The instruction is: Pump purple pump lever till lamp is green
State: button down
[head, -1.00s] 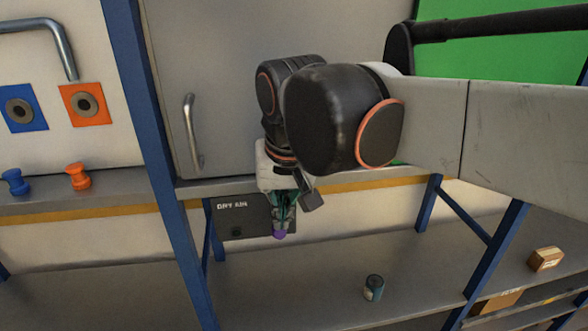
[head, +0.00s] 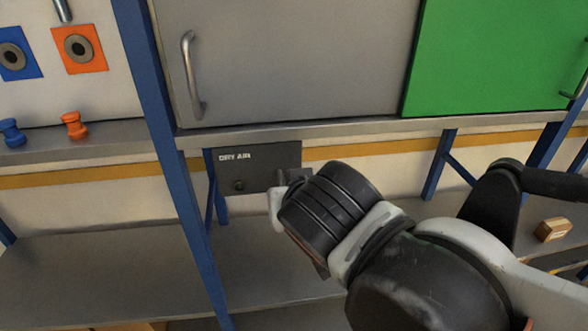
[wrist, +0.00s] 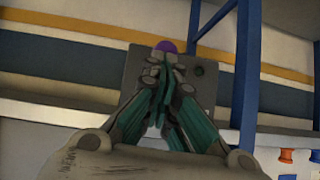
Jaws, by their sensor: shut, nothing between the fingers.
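The purple lever end (wrist: 166,46) shows just beyond my fingertips in the wrist view. The rest of the lever is hidden behind my fingers. My gripper (wrist: 163,62) is shut, with its fingertips at the purple end; I cannot tell whether they touch it. The dark DRY AIR box (head: 253,168) is under the grey cabinet in the head view, and its face (wrist: 205,95) is behind my fingers in the wrist view. A small dark round spot (head: 238,186) is on the box, also visible in the wrist view (wrist: 197,70); no green light shows on it. My wrist hides the lever in the head view.
The grey cabinet door with a handle (head: 192,75) and a green panel (head: 490,55) are above the counter edge. Blue posts (head: 170,150) stand left and right of the box. Blue and orange spools (head: 73,125) stand at left. A small carton (head: 553,230) lies on the lower shelf.

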jog(key=shift+f, duration=0.7)
jog(key=shift+r, duration=0.1)
jog(key=shift+r+p, duration=0.5)
jog(key=shift+r, duration=0.25)
